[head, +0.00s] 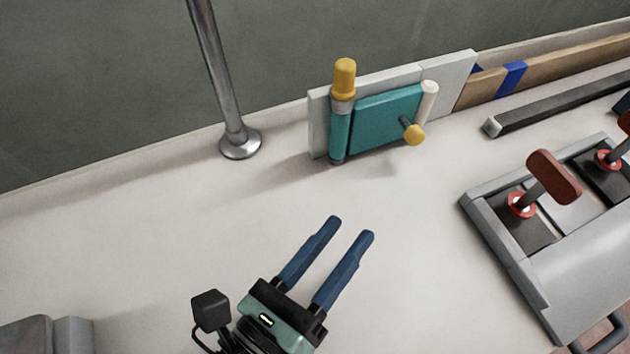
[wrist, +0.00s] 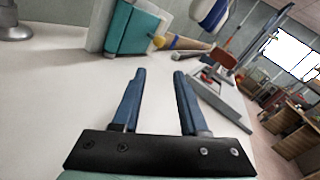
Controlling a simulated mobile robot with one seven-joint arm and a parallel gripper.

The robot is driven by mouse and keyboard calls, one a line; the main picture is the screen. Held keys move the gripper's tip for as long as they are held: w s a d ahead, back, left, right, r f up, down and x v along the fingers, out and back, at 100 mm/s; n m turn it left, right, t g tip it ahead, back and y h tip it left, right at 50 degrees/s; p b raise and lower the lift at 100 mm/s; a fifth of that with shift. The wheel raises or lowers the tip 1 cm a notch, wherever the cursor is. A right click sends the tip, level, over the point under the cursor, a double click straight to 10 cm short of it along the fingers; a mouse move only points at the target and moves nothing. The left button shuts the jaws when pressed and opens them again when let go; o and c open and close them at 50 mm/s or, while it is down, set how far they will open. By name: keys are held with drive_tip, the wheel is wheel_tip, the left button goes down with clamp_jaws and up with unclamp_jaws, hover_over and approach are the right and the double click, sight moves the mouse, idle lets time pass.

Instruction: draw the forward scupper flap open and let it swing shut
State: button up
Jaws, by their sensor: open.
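The scupper flap is a teal panel (head: 385,119) on a pale upright plate (head: 448,82) at the back of the white surface. A teal hinge post with a yellow cap (head: 344,78) stands at its left edge. A yellow-ended knob (head: 413,133) sticks out near its right edge, beside a white post (head: 429,98). The flap looks shut against the plate. It also shows at the top of the wrist view (wrist: 134,30), with the knob (wrist: 158,42). My gripper (head: 352,228) is open and empty, in front of the flap and apart from it.
A metal stanchion (head: 222,85) stands left of the flap. A grey console (head: 540,270) with red-handled levers (head: 553,177) is at the right. A dark bar (head: 560,103) and a wooden strip with blue bands (head: 570,62) lie behind it. The white surface (head: 180,220) between gripper and flap is clear.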

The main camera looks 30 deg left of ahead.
drive_tip(key=shift+s+a+r+p, duration=0.2)
drive_tip(key=shift+s+p, duration=0.2)
drive_tip(key=shift+s, duration=0.15)
drive_tip(key=shift+s+r+p, duration=0.2)
drive_tip(key=shift+s+p, duration=0.1)
drive_tip(key=shift+s, duration=0.2)
drive_tip(key=shift+s+f+b, duration=0.3)
drive_tip(key=shift+s+b, duration=0.05)
drive_tip(key=shift+s, duration=0.15)
drive_tip(key=shift+s+r, duration=0.15)
drive_tip(key=shift+s, duration=0.6)
